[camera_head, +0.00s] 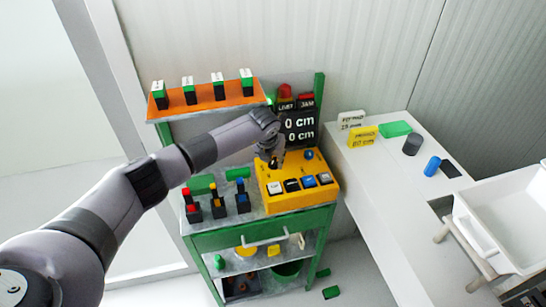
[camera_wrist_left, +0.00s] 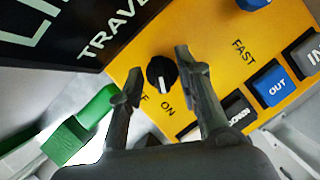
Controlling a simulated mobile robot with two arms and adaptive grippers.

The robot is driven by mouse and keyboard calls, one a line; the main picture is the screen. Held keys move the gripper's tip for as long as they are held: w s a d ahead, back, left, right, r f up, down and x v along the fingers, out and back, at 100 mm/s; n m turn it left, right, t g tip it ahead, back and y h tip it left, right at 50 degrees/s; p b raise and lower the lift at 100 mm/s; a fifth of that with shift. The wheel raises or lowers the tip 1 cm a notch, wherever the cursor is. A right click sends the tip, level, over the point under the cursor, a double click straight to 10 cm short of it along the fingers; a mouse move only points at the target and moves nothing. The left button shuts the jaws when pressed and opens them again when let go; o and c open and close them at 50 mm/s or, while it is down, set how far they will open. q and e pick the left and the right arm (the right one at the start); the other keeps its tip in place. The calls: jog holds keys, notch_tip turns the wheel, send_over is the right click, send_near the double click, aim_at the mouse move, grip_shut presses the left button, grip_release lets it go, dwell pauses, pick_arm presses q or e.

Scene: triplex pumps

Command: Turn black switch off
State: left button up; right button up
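The black switch is a round knob (camera_wrist_left: 162,75) on the yellow control box (camera_wrist_left: 215,45), seen in the left wrist view. Its white mark points toward the printed word ON; the OFF label beside it is partly hidden by a finger. My left gripper (camera_wrist_left: 158,80) is open, with one finger on each side of the knob in the picture and a gap to it on both sides. In the head view, my left gripper (camera_head: 273,161) is over the back left of the yellow box (camera_head: 310,169) and hides the knob. My right gripper is not in view.
Several push buttons (camera_head: 308,182) line the box's front. A black display (camera_head: 299,125) stands behind it. Green blocks (camera_head: 200,185) and small coloured switches (camera_head: 217,203) stand left of the box. An orange shelf (camera_head: 205,101) is above. A white counter (camera_head: 385,200) is at the right.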

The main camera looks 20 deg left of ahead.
pick_arm(q)
jog(key=shift+f, duration=0.1)
jog(key=shift+c, duration=0.4)
grip_shut()
